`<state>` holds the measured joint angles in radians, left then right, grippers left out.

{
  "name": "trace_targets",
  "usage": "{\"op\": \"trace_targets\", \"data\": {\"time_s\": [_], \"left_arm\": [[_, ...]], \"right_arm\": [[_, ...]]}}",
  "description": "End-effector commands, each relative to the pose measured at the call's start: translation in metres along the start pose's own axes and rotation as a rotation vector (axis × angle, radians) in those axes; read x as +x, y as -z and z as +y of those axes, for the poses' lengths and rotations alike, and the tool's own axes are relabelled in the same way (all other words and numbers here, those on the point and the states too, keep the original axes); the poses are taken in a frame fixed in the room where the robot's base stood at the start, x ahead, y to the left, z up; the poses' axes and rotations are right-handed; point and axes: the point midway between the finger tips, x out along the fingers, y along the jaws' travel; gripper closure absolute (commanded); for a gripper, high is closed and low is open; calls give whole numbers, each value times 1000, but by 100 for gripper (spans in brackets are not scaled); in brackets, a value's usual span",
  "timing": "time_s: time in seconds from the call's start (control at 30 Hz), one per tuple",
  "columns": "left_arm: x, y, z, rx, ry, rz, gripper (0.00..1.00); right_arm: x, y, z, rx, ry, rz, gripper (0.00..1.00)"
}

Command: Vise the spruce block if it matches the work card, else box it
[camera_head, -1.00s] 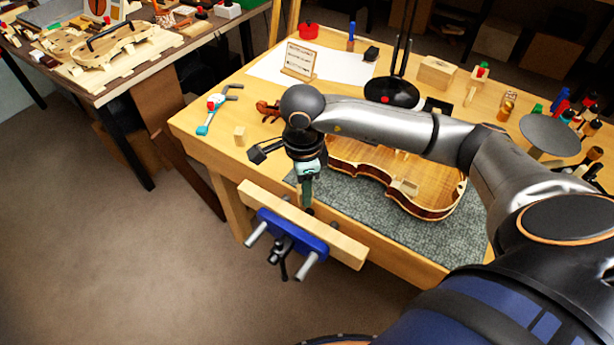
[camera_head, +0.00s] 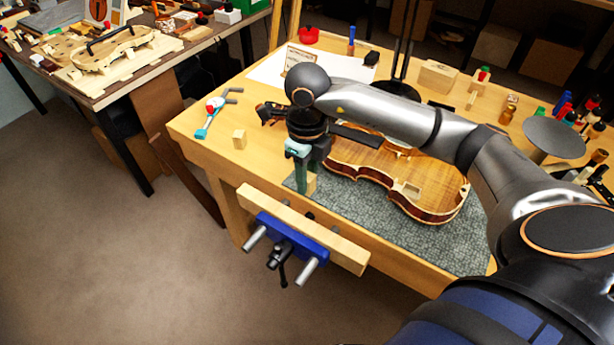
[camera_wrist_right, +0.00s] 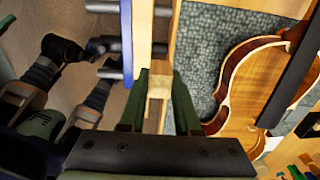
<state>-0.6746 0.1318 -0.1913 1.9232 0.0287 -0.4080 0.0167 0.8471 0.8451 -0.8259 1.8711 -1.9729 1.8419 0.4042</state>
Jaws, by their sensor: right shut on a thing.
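My right gripper (camera_head: 306,183) is shut on a pale wooden block (camera_head: 312,184), just above the front edge of the bench and behind the vise (camera_head: 292,236). In the right wrist view the block (camera_wrist_right: 158,88) sits between the green fingers (camera_wrist_right: 160,100), with the vise's blue jaw to its left. The vise has a wooden front jaw and a gap toward the bench. My left gripper is not in view.
Another small pale block (camera_head: 239,139) stands on the left of the bench, near a red and teal clamp (camera_head: 213,107). A lidless-looking wooden box (camera_head: 437,75) is at the back.

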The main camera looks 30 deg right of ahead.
Motion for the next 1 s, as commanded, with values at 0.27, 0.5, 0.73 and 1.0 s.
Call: {"op": "trace_targets", "data": {"time_s": [0.27, 0.5, 0.73, 1.0], "left_arm": [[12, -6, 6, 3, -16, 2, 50], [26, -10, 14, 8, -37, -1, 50], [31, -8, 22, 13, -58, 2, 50], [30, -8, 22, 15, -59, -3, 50]], "right_arm": [[22, 0, 0, -1, 0, 2, 100], [46, 0, 0, -1, 0, 1, 100], [58, 0, 0, -1, 0, 1, 100], [58, 0, 0, -1, 0, 1, 100]]}}
